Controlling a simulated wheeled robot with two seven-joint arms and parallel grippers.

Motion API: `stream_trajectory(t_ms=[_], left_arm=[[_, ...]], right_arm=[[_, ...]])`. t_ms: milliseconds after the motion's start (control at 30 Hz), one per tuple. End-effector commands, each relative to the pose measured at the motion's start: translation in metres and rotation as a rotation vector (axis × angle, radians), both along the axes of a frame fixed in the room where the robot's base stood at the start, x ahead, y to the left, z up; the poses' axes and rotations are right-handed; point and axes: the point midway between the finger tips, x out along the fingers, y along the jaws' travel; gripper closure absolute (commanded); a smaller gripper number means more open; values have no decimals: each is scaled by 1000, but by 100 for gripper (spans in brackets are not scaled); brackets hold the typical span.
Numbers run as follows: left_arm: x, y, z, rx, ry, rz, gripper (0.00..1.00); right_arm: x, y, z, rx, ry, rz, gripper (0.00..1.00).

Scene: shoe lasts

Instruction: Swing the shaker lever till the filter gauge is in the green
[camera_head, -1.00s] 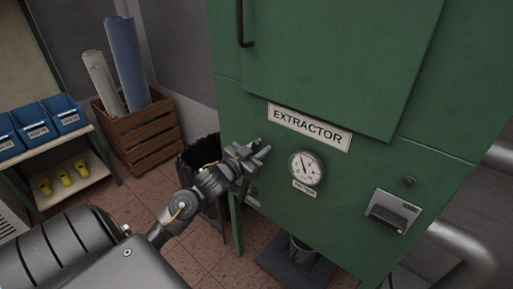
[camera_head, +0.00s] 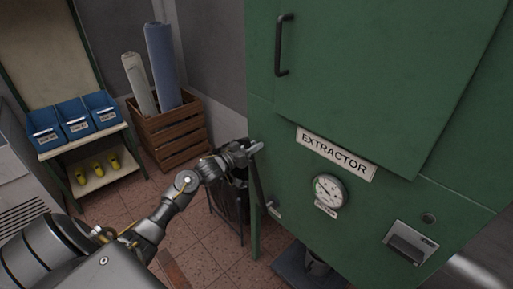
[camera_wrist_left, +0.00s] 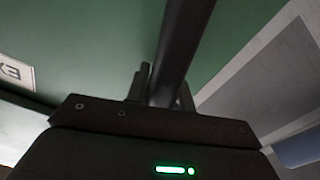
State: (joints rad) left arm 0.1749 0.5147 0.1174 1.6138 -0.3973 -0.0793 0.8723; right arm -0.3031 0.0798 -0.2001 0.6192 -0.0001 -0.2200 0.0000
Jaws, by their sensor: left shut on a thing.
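The green extractor cabinet (camera_head: 290,110) fills the right of the head view. Its round white filter gauge (camera_head: 329,191) sits below the EXTRACTOR label; the needle points up and left, and its coloured zones are too small to tell. My left gripper (camera_head: 254,149) is at the cabinet's left side, shut on the dark shaker lever (camera_head: 260,180). In the left wrist view the lever (camera_wrist_left: 180,45) runs up from between the fingers (camera_wrist_left: 160,88). My right gripper is not in view.
A wooden crate (camera_head: 171,135) with rolls stands behind my left arm. A shelf (camera_head: 85,145) with blue bins and yellow objects is at the left. A dark bin (camera_head: 227,205) stands close to the cabinet's left side.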

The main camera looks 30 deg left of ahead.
Motion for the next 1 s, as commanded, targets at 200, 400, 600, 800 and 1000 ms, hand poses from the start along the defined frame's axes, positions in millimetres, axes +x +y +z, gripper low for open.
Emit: stream_trajectory(t_ms=[200,400,600,800,1000], left_arm=[[0,6,0,-17,2,5,100],[0,7,0,-17,2,8,100],[0,7,0,-15,2,8,57],[0,5,-1,-14,2,4,55],[-7,7,-2,-13,3,4,55]], right_arm=[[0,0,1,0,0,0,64],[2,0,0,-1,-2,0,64],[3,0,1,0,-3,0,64],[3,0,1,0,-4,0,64],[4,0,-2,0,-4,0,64]])
